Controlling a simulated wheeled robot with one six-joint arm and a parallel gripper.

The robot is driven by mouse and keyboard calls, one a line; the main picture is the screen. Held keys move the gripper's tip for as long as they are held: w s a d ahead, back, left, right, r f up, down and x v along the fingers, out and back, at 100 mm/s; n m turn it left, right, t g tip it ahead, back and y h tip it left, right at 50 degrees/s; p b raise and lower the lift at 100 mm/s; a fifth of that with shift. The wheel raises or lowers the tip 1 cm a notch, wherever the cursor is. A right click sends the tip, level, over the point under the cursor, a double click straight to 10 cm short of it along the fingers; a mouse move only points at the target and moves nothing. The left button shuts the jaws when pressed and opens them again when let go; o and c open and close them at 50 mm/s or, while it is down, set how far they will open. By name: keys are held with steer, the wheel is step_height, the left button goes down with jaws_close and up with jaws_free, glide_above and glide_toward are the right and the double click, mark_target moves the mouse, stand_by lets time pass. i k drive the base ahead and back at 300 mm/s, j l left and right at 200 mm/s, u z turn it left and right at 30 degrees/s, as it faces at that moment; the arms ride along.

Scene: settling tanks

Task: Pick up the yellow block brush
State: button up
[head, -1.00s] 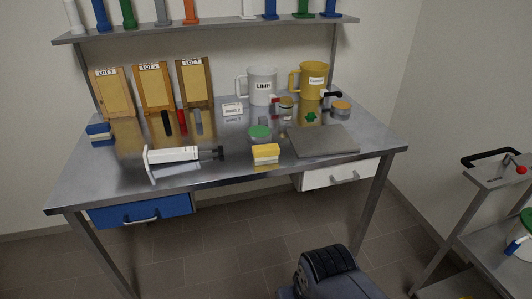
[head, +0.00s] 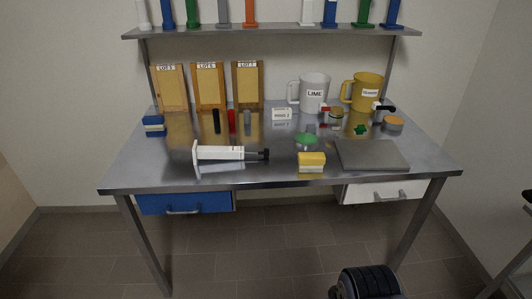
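The yellow block brush (head: 312,158) lies on the steel table near its front edge, right of the middle. Its yellow top faces up, with a pale band below. A similar blue block (head: 154,121) with a pale lower part sits at the table's left end. A dark ribbed part of my own arm shows at the bottom right, below the table. My gripper's fingers do not show.
A large white syringe (head: 222,153) lies left of the brush, a grey plate (head: 371,155) right of it and a green-topped thing (head: 306,139) behind it. White (head: 314,93) and yellow (head: 362,92) jugs stand behind. A shelf (head: 275,33) overhangs the back.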

mark_target(306, 161)
steer(key=i+l+u, duration=0.25)
steer(key=i, duration=0.35)
steer(key=i+l+u, duration=0.3)
steer(key=i+l, duration=0.2)
steer(key=i, duration=0.05)
